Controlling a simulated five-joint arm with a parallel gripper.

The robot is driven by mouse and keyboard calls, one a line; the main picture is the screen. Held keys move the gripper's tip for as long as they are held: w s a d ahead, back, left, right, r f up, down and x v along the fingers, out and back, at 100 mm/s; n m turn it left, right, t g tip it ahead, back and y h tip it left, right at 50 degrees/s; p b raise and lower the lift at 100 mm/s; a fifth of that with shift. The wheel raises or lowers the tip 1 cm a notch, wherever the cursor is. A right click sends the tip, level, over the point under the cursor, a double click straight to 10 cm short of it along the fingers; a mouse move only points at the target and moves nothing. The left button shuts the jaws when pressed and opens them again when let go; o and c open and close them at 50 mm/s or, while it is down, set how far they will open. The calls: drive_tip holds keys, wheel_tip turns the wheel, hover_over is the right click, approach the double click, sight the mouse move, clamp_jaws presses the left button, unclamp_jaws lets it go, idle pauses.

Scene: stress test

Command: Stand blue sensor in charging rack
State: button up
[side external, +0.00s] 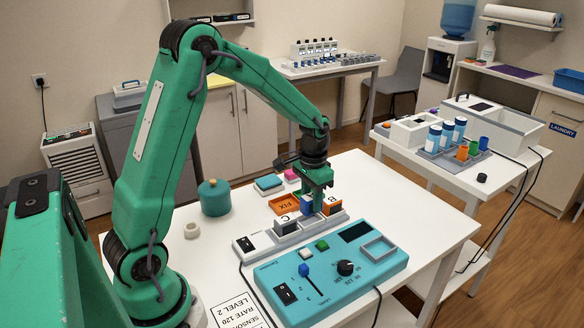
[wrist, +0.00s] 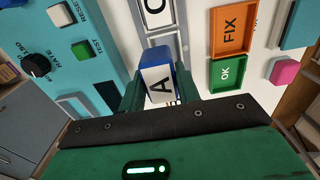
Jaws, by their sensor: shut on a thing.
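The blue sensor (wrist: 158,84), with a white face marked A, is between the fingers of my gripper (wrist: 160,95) in the wrist view. In the side view my gripper (side external: 318,190) points down, shut on the blue sensor (side external: 306,205), at the middle of the grey charging rack (side external: 266,239).
A teal console (side external: 325,281) with a knob and lever lies in front of the rack. Behind are an orange FIX tray (side external: 283,205), a green OK tray (wrist: 226,73) and coloured blocks. A teal pot (side external: 214,198) stands left. The table's right part is clear.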

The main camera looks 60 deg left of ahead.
sight(310, 210)
drive_tip(key=shift+w+a+f, duration=0.2)
drive_tip(key=shift+a+f, duration=0.15)
drive_tip(key=shift+a, duration=0.25)
drive_tip(key=shift+f, duration=2)
drive_tip(key=shift+f, duration=0.15)
drive_tip(key=o, duration=1)
wheel_tip(310, 210, up, 12)
drive_tip(key=shift+r, duration=0.15)
drive_tip(key=shift+d, duration=0.1)
